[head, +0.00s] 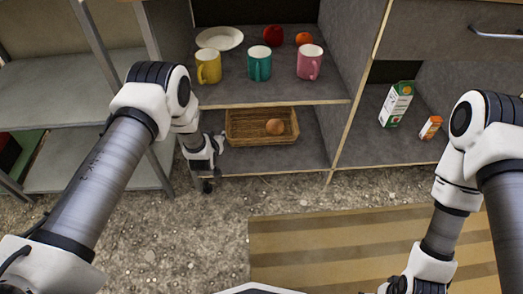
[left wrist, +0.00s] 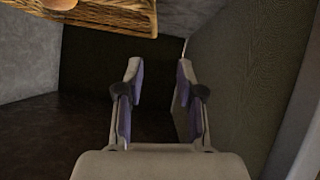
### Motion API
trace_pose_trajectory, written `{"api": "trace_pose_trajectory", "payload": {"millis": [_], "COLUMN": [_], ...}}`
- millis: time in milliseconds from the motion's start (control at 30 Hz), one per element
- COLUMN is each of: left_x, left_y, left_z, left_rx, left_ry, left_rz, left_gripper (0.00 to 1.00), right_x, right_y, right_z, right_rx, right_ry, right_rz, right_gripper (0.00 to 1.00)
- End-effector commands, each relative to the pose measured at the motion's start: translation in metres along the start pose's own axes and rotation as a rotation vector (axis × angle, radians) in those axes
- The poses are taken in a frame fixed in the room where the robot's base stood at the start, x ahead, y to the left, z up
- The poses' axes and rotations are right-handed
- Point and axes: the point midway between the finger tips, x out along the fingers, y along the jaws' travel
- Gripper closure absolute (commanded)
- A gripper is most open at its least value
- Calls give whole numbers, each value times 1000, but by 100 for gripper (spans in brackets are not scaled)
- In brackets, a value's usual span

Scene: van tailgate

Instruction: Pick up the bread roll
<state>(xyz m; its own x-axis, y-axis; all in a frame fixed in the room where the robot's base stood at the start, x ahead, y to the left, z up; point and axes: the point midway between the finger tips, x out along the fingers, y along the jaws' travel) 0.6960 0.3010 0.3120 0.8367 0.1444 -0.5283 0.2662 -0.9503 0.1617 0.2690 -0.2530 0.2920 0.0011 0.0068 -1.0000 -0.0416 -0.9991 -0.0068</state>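The bread roll (head: 275,127) is round and brown and sits in a wicker basket (head: 245,137) on the lower shelf. In the left wrist view part of the roll (left wrist: 60,3) shows at the top left, above the rim of the basket (left wrist: 115,14). My left gripper (head: 207,185) is at the left front of the lower shelf, left of the basket and apart from it. In the left wrist view my left gripper (left wrist: 157,85) is open with nothing between its fingers. My right arm is at the right; its gripper's fingers are cut off at the bottom edge.
The upper shelf (head: 285,92) holds yellow, teal and pink mugs, a white plate (head: 220,38), a red object and an orange fruit. A carton (head: 396,104) and a small orange box (head: 430,127) stand in the right compartment. A dark side wall (left wrist: 235,75) is close to my left gripper.

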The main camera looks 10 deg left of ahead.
Motion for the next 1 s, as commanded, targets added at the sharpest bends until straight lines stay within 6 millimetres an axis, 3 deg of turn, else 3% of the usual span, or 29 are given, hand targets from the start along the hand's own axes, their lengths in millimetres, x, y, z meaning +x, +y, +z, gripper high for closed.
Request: {"api": "trace_pose_trajectory", "payload": {"millis": [33, 133, 467, 800, 1000], "left_x": [36, 63, 99, 150, 150], "left_y": [-4, -3, 0, 7, 8], "left_z": [24, 18, 3, 0, -5], "left_rx": [-17, -42, -62, -62, -60], "left_ry": [49, 125, 179, 176, 173], "left_rz": [6, 16, 24, 24, 23], "left_gripper": [63, 63, 63, 63, 63], "right_x": [50, 78, 102, 148, 146], "right_y": [0, 1, 1, 2, 2], "right_z": [0, 0, -1, -5, -6], "right_rx": [0, 1, 4, 9, 8], "right_ry": [0, 0, 3, 14, 16], "right_rz": [0, 0, 0, 2, 2], "right_gripper": [0, 0, 0, 0, 0]}}
